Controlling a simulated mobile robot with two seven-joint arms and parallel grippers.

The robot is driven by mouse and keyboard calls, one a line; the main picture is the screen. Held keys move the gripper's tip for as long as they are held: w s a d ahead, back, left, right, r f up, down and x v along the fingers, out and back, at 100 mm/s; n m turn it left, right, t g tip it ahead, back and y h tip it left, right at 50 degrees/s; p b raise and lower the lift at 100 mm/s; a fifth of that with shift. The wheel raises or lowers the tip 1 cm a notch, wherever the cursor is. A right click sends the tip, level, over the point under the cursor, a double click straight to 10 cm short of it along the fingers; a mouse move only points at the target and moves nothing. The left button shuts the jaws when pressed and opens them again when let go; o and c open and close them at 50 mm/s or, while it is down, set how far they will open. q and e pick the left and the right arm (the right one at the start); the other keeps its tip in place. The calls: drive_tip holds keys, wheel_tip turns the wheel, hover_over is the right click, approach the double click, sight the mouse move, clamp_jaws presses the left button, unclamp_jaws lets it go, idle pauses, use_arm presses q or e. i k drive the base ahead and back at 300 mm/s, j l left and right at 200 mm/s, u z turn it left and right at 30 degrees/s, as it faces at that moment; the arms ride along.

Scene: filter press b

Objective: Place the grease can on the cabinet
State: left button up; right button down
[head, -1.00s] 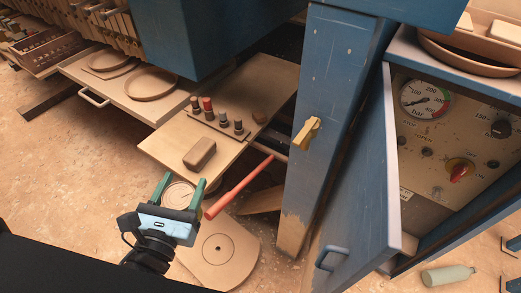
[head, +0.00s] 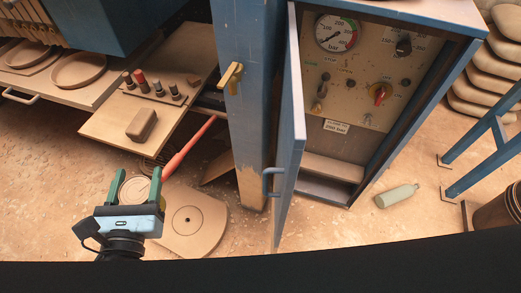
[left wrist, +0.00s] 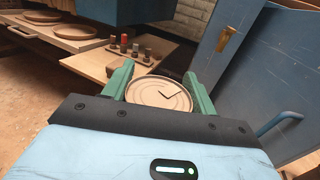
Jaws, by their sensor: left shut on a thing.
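My left gripper (head: 137,173) shows in the lower left of the head view, its green fingers shut on a round, tan grease can (head: 134,188). In the left wrist view the can (left wrist: 158,93) sits between the two fingers, its round top with a dark tick-like mark facing the camera. The can's lower part is hidden. The blue cabinet (head: 458,62) stands at the right of the head view, well apart from the gripper. Its door (head: 291,135) is open, and only an edge of its top shows. My right gripper is not in view.
A pull-out board (head: 100,128) with several small knobs and a brown block (head: 142,124) lies beyond the gripper. A red bar (head: 188,146) slants beside it. A blue post (head: 243,120) stands between gripper and cabinet. A bottle (head: 397,196) lies on the floor.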

sight(329, 166)
drive_tip(key=k+l, duration=0.45)
drive_tip(key=l, duration=0.95)
drive_tip(key=i+l, duration=0.1)
drive_tip(key=l, duration=0.25)
drive_tip(key=i+l, duration=0.15)
drive_tip(key=l, duration=0.25)
drive_tip(key=i+l+z, duration=0.1)
drive_tip(key=i+l, duration=0.4)
drive_tip(key=i+j, duration=0.05)
drive_tip(key=i, duration=0.05)
